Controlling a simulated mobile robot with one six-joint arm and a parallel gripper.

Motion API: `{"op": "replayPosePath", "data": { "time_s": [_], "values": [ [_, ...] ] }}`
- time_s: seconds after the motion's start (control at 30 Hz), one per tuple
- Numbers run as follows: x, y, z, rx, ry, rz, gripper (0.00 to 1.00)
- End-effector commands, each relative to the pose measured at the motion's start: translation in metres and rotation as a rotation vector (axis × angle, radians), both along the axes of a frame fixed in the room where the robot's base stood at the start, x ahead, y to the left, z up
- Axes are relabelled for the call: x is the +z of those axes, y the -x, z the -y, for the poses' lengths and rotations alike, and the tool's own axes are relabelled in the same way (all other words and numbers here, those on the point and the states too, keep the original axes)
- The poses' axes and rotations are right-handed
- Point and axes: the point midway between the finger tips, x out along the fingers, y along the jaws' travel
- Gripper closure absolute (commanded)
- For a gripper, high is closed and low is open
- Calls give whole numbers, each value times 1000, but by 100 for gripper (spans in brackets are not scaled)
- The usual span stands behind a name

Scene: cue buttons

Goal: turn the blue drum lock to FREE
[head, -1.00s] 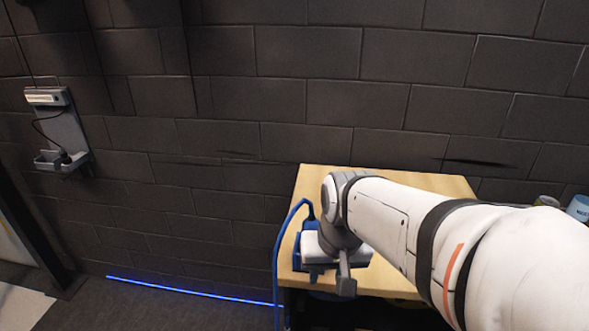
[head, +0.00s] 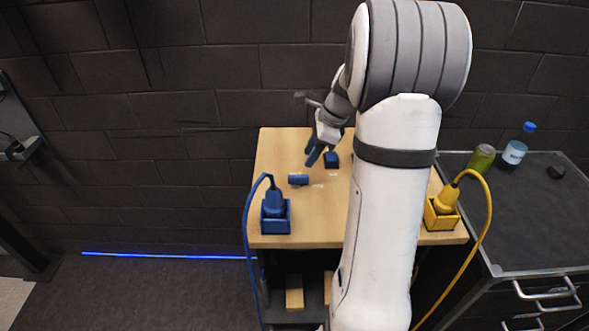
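A small blue cylinder (head: 298,179), which looks like the blue drum lock, lies on its side on the wooden tabletop (head: 275,150). Faint pale lettering is beside it, too small to read. A dark blue block (head: 331,160) sits a little behind and to the right of it. My gripper (head: 312,158) hangs pointing down above the table, between the cylinder and the block and apart from the cylinder. Its fingers are small and dark, and I cannot tell whether they are open. My arm covers the middle right of the tabletop.
A blue plug (head: 275,200) stands in a blue socket box at the table's front left, its cable over the edge. A yellow plug (head: 445,200) stands in a yellow box at right. A dark cart (head: 530,220) holds a can (head: 482,159) and a bottle (head: 515,150).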

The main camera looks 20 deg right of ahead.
Motion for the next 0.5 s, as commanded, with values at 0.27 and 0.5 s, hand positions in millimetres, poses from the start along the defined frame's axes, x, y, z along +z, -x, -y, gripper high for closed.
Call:
{"op": "replayPosePath", "data": {
  "time_s": [0.27, 0.5],
  "values": [
    [-35, -6, -12, -12, -6, -8, 65],
    [-64, -11, -23, -12, -4, -5, 65]
  ]
}}
